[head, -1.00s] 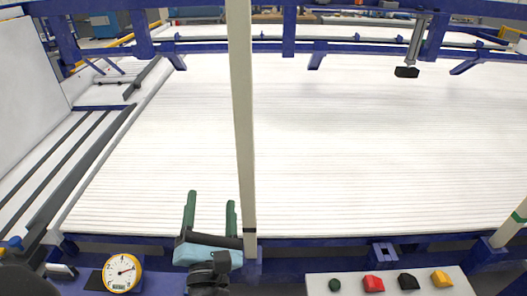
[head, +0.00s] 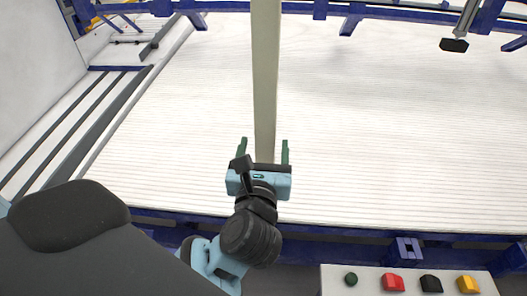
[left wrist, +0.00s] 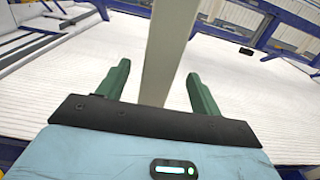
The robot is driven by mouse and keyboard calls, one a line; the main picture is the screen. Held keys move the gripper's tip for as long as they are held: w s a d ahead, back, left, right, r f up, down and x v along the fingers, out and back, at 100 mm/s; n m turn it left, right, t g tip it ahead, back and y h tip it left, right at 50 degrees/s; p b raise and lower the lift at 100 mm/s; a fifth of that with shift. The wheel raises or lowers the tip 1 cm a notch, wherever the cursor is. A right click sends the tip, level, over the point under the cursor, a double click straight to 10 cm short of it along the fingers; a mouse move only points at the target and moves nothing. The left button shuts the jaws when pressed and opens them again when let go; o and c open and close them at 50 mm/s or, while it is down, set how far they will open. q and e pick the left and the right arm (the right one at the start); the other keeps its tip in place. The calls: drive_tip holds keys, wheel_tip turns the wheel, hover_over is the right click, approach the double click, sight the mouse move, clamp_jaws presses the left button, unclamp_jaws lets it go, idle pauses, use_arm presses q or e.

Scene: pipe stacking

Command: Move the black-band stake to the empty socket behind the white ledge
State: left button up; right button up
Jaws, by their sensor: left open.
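The tall pale stake (head: 265,70) stands upright in the head view. Its lower end and black band are hidden behind my left gripper. My left gripper (head: 265,142) is open, one green finger on each side of the stake. In the left wrist view the stake (left wrist: 168,45) passes between the open fingers (left wrist: 158,69), with a gap on both sides. An empty blue socket (head: 405,250) sits on the frame rail behind the white ledge (head: 336,282). My right gripper is not in view.
A wide white ribbed bed (head: 390,140) lies behind the blue rail. A black block on a rod (head: 454,45) hangs at the upper right.

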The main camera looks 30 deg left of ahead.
sight(267, 94)
use_arm(q)
drive_tip(key=shift+p+x, duration=0.3)
drive_tip(key=shift+x, duration=2.9)
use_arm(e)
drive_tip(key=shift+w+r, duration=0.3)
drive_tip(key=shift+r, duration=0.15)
use_arm(q)
clamp_jaws()
